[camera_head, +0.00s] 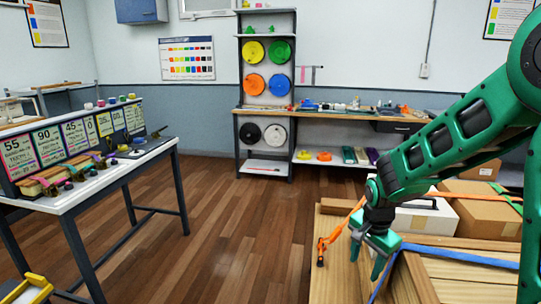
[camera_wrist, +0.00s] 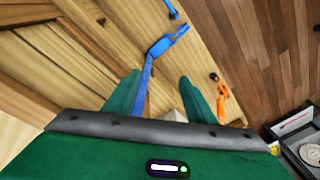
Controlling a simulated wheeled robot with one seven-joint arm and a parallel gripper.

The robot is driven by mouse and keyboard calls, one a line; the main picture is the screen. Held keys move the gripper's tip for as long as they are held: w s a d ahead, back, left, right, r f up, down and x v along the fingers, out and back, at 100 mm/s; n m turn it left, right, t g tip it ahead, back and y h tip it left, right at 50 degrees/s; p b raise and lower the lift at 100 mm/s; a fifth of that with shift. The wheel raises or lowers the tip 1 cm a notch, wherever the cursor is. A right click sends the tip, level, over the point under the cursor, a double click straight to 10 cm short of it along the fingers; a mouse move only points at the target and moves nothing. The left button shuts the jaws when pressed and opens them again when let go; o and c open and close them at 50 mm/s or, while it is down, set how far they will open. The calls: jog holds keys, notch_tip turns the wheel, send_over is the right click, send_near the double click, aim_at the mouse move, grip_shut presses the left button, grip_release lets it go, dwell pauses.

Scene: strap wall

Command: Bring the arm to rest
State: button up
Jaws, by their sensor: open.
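My green arm reaches in from the right in the head view. My gripper (camera_head: 377,262) points down over the near edge of the wooden crates at the lower right. In the wrist view, the two green fingers of my gripper (camera_wrist: 158,95) stand apart. A blue strap (camera_wrist: 146,82) shows between and beyond the fingers, lying on the wood; I cannot tell whether it touches a finger. The blue strap (camera_head: 450,255) also runs across the crate top in the head view. An orange strap (camera_head: 343,226) hangs beside the gripper, its dark hook end (camera_head: 321,252) on the wooden top.
Cardboard boxes (camera_head: 479,209) and a white box (camera_head: 428,217) stand behind the gripper. A table (camera_head: 100,183) with numbered cards is at the left. A shelf rack (camera_head: 267,120) with coloured discs and a workbench (camera_head: 345,117) line the back. The wooden floor (camera_head: 230,215) between is clear.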

jog(key=s+d+r+n+t, duration=0.3)
jog(key=s+r+n, duration=0.9)
jog(key=s+r, duration=0.1)
jog(key=s+d+m+g, duration=0.1)
jog(key=s+d, duration=0.1)
jog(key=s+d+f+m, duration=0.1)
jog(key=s+d, duration=0.2)
jog(key=s+d+m+g, duration=0.1)
jog(key=s+d, duration=0.1)
jog(key=d, duration=0.1)
jog(key=shift+s+f+m+g, duration=0.15)
jog(key=shift+s+m+g, duration=0.15)
jog(key=s+d+m+g, duration=0.2)
jog(key=s+d+m, duration=0.1)
jog(key=s, duration=0.5)
jog(key=shift+s+d+f+y, duration=0.2)
jog(key=shift+s+f+y, duration=0.05)
jog(key=shift+f+y, duration=0.1)
